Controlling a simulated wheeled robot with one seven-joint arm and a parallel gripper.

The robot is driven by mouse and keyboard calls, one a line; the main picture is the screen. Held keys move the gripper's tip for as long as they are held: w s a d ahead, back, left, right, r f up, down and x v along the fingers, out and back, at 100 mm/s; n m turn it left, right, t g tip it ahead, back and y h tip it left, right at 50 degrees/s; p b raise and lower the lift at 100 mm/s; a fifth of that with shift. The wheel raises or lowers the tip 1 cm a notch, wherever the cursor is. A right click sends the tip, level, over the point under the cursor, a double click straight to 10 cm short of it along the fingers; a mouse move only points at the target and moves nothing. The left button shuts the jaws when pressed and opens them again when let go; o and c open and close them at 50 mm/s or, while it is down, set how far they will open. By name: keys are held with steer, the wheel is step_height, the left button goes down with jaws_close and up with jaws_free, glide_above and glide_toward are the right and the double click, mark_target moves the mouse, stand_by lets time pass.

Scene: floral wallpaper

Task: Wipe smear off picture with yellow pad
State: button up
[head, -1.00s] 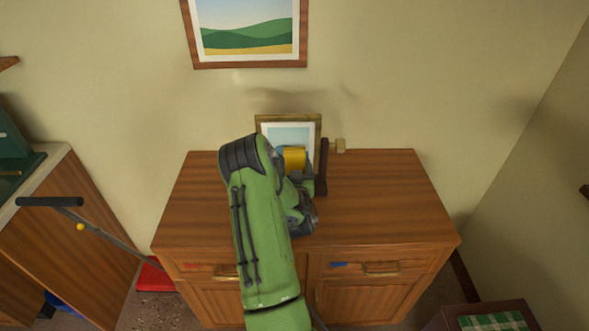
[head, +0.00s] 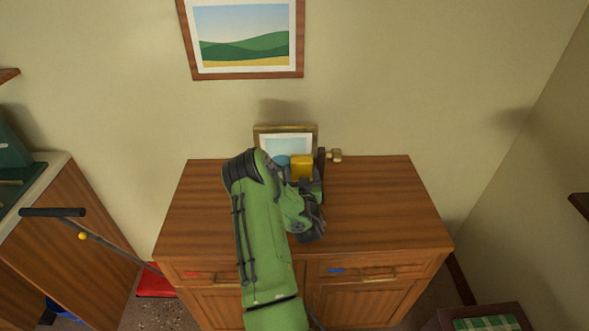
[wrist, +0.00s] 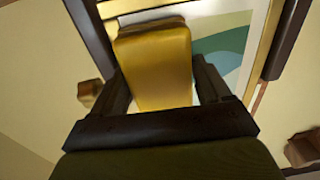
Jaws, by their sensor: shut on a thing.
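A small picture in a gold frame (head: 258,139) stands at the back of the wooden cabinet, near the wall. My gripper (head: 303,180) is in front of its lower right part, shut on the yellow pad (head: 301,167). The pad also shows between the fingers in the wrist view (wrist: 158,65), with the picture (wrist: 262,28) behind it. I cannot tell whether the pad touches the picture. A round blue patch (head: 283,160) shows just left of the pad; a teal patch (wrist: 228,45) shows in the wrist view. I cannot tell which is smear. My arm hides the lower left of the picture.
The cabinet top (head: 380,205) is clear to the right and left. A larger landscape picture (head: 250,73) hangs above. A counter (head: 50,180) is at left.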

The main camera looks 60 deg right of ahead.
mark_target(292, 175)
steer(key=shift+s+d+r, duration=0.1)
steer(key=shift+s+d, duration=0.1)
steer(key=shift+s, duration=0.3)
steer(key=shift+w+d, duration=0.1)
steer(key=b, duration=0.1)
steer(key=w, duration=0.1)
steer(key=w+a+b, duration=0.1)
steer(key=shift+f+b, duration=0.25)
steer(key=shift+b, duration=0.1)
steer(key=shift+w+a+r+b, duration=0.1)
steer(key=shift+w+a+b, duration=0.3)
steer(key=shift+w+b, duration=0.55)
steer(key=shift+s, duration=0.15)
steer(key=shift+r, duration=0.1)
steer(key=v, duration=0.6)
steer(key=shift+b, duration=0.35)
steer(key=shift+a, duration=0.1)
